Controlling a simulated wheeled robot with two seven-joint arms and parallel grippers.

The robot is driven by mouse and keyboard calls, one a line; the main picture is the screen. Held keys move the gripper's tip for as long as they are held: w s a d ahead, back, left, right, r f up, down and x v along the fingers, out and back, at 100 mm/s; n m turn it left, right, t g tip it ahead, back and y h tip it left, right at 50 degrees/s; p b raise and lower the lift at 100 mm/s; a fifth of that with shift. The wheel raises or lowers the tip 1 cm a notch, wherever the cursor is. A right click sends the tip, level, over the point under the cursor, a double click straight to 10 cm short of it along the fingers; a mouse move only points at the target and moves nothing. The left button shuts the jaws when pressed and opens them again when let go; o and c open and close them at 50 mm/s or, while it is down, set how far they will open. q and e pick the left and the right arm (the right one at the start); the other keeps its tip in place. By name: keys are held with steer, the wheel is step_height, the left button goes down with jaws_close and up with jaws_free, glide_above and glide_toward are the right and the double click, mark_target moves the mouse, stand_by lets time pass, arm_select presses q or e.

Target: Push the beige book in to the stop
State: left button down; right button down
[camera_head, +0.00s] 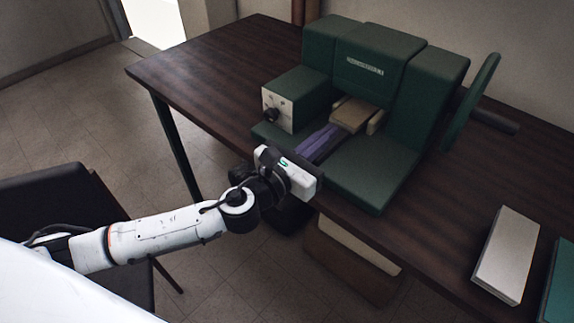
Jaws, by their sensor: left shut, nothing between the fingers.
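The beige book (352,115) lies flat in the channel of the dark green machine (372,60), between two pale side guides. Its far end runs toward the machine's upright block, and the contact there is too small to judge. My left gripper (326,136) reaches in from the front edge of the table. Its purple-grey fingers are shut and empty, and point at the near end of the book. The tips are at or very close to that end; I cannot tell whether they touch. My right gripper is not in view.
A green lever plate (471,103) rises at the machine's right. An off-white book (507,256) and a teal book (562,285) lie at right. The table's left part (215,75) is clear.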

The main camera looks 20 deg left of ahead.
arm_select(q)
steer(key=b+v, duration=0.1)
steer(key=v, duration=1)
steer(key=shift+b, duration=0.3)
steer(key=shift+s+d, duration=0.1)
steer(key=shift+s, duration=0.05)
steer(key=s+a+f+n+g+y, duration=0.4)
steer(key=f+n, duration=0.2)
steer(key=n, duration=0.7)
steer(key=s+a+f+n+g+y, duration=0.35)
steer(key=a+f+n, duration=0.2)
steer(key=n, duration=0.85)
steer(key=s+d+f+n+g+h, duration=0.25)
steer(key=s+f+n+g, duration=0.25)
steer(key=s+f+n, duration=0.45)
steer(key=d+f+n+t+h, duration=0.1)
steer(key=d+f+t, duration=0.3)
steer(key=f, duration=0.5)
steer(key=shift+s+d+f+h, duration=0.25)
steer(key=shift+d+f+h, duration=0.1)
steer(key=shift+d, duration=0.55)
